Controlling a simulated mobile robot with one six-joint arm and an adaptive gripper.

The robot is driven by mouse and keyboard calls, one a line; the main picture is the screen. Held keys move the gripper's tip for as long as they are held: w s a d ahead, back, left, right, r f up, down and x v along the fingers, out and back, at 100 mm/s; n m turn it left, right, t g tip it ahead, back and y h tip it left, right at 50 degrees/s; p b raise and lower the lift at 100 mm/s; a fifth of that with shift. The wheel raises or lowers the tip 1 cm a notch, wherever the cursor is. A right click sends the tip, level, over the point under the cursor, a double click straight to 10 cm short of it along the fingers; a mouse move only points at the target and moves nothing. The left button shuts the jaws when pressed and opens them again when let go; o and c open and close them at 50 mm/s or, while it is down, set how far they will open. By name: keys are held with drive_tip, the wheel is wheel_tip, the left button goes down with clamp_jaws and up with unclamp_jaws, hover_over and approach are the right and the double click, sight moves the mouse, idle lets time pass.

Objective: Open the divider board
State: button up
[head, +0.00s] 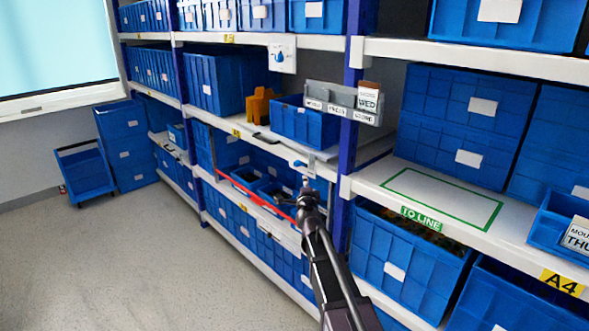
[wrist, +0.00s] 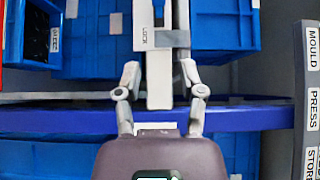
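In the wrist view, a pale grey upright piece (wrist: 160,80) stands between the two fingers of my gripper (wrist: 160,72). The fingers are apart, one on each side of it, with narrow gaps; contact cannot be told. In the head view, my gripper (head: 307,190) is at the middle shelf, just below a small white plate with a blue handle (head: 301,163). A red bar (head: 258,200) slants across the shelf front to its left. Which part is the divider board is unclear.
A blue upright (head: 345,150) stands right of my gripper. A grey label holder (head: 335,102) sticks out above it. Blue bins fill the shelves, including a large one (head: 405,258) low at right. A blue cart (head: 82,172) stands far left. The floor (head: 110,265) is clear.

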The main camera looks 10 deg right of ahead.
drive_tip(key=s+a+f+n+g+y, duration=0.4)
drive_tip(key=s+f+n, duration=0.1)
drive_tip(key=s+n, duration=0.25)
drive_tip(key=s+a+f+n+g+y, duration=0.4)
drive_tip(key=s+a+n, duration=0.15)
drive_tip(key=n, duration=0.25)
drive_tip(key=s+d+f+n+g+h, duration=0.1)
drive_tip(key=s+d+f+g+h, duration=0.2)
drive_tip(key=s, duration=0.8)
drive_tip(key=s+d+f+n+g+h, duration=0.2)
drive_tip(key=s+d+f+g, duration=0.4)
drive_tip(key=s, duration=0.5)
drive_tip(key=shift+s+d+f+g+h, duration=0.2)
drive_tip(key=shift+d+f+g+h, duration=0.3)
drive_tip(key=shift+d, duration=0.55)
drive_tip(key=shift+r, duration=0.1)
